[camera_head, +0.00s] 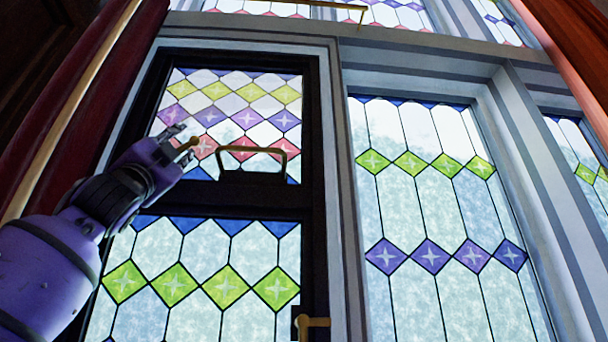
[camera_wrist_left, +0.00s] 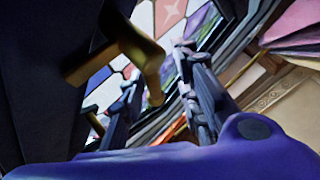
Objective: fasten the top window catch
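The upper window sash has a dark frame (camera_head: 311,130) and patterned coloured glass. A small brass catch (camera_head: 188,145) shows at my left gripper (camera_head: 178,139), near the sash's left side. In the left wrist view the brass catch (camera_wrist_left: 140,50) is large and close, with a bent lever whose end hangs near the space between the two fingers. The fingers stand apart, so the gripper is open. I cannot tell whether a finger touches the lever. The catch's mount is partly hidden in the head view. My right gripper is out of view.
A brass pull handle (camera_head: 252,150) spans the sash's lower rail, right of my gripper. Another brass catch (camera_head: 312,322) is on the lower sash. A brass bar (camera_head: 310,4) crosses the top. A dark red curtain (camera_head: 125,60) hangs at left, close to my arm.

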